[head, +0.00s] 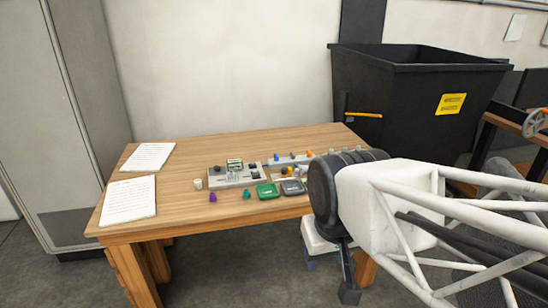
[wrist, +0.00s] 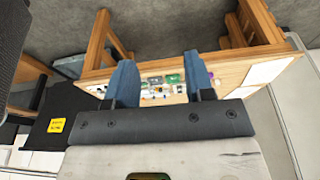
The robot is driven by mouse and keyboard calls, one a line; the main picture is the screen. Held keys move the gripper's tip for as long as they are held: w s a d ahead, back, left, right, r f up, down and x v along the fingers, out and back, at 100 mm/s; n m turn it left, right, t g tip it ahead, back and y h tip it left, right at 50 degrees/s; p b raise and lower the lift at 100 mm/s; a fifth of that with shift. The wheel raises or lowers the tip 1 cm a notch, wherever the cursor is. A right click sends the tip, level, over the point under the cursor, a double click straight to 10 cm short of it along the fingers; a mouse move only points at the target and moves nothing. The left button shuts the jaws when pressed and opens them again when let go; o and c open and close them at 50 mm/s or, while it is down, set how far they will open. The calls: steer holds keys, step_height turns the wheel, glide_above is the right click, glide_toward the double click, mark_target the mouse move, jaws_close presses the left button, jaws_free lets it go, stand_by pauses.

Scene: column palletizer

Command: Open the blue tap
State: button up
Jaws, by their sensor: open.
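A small blue piece (head: 277,156), which may be the blue tap, shows on a long light-grey fixture (head: 283,162) at the back right of the tabletop. It is too small to tell its handle position. Orange pieces sit near it on the fixture. My gripper (wrist: 162,85) is open and empty, with its two blue fingers spread apart in the wrist view. In the head view my gripper (head: 311,262) hangs by the table's front right edge, well away from the fixture and partly hidden by my arm. In the wrist view the small items look distant between the fingers.
The wooden table (head: 180,190) also bears a grey box with controls (head: 233,178), a green tray (head: 268,190), a dark grey tray (head: 292,187), small purple (head: 213,197) and teal pieces, and paper sheets (head: 128,199). A black bin (head: 400,100) stands behind right. The table's middle left is clear.

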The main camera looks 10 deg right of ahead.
steer(key=shift+w, duration=0.15)
steer(key=c, duration=0.5)
steer(key=shift+w+d+r, duration=0.1)
steer(key=shift+w+r, duration=0.2)
steer(key=shift+w, duration=0.3)
jaws_close()
steer(key=w+d+r+m+h, duration=0.1)
steer(key=w+h, duration=0.1)
steer(key=w, duration=1.9)
steer(key=w+d+r+h, duration=0.1)
steer(key=w+r, duration=0.1)
steer(key=w, duration=1.9)
steer(key=w+f+h, duration=0.1)
steer(key=w+f, duration=0.6)
steer(key=w, duration=0.5)
steer(key=w+a+f+t, duration=0.1)
steer(key=w+f, duration=0.7)
steer(key=w, duration=0.4)
steer(key=w+f+t+h, duration=0.1)
steer(key=w+f, duration=0.6)
steer(key=w, duration=0.5)
steer(key=shift+w+a+f+h, duration=0.15)
steer(key=shift+a+h, duration=0.15)
steer(key=shift+a, duration=0.1)
